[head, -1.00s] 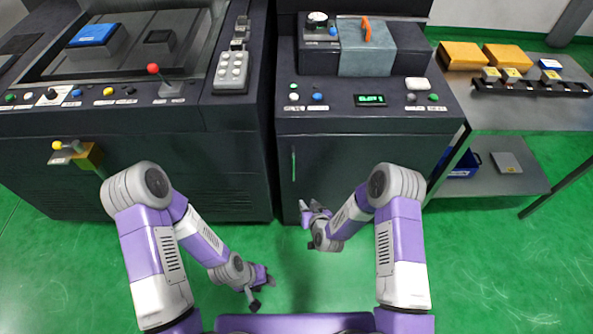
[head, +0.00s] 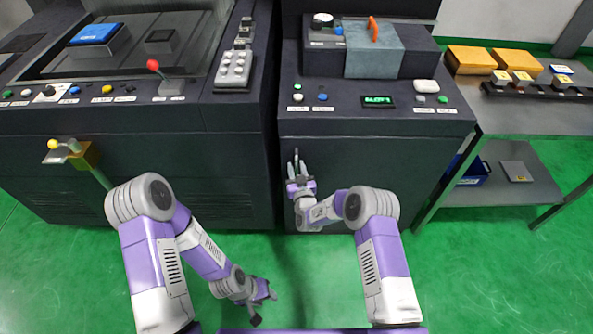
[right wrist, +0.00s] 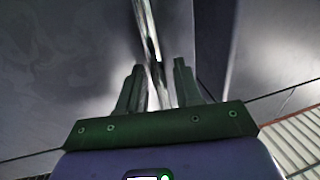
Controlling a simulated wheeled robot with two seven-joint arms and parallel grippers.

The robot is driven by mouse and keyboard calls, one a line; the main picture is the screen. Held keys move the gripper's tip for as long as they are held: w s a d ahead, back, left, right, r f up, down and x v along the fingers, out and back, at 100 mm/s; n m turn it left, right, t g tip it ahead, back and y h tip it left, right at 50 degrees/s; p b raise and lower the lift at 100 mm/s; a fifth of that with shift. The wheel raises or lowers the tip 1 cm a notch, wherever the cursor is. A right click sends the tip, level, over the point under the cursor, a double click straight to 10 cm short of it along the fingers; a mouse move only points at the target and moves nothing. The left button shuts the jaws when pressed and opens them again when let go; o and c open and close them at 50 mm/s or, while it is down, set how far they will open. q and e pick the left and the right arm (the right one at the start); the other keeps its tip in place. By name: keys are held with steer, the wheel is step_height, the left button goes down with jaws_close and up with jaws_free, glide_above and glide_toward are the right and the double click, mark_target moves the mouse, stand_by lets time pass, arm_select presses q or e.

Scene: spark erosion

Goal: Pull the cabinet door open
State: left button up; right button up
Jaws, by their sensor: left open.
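The dark cabinet door (head: 385,170) is the front panel of the middle machine and looks shut. Its upright bar handle is near the door's left edge, mostly hidden by my right gripper in the head view. My right gripper (head: 297,168) is at the handle, fingers pointing to the door. In the right wrist view the shiny handle (right wrist: 148,30) runs down between the two fingers of my right gripper (right wrist: 158,80). The fingers stand apart with gaps beside the bar. My left gripper (head: 262,302) is open and empty, low over the green floor.
A metal bench (head: 540,115) with a lower shelf stands at right, close to the cabinet. The green floor (head: 480,280) before the cabinet is clear.

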steer(key=shift+w, duration=0.1)
jaws_close()
stand_by(0.3)
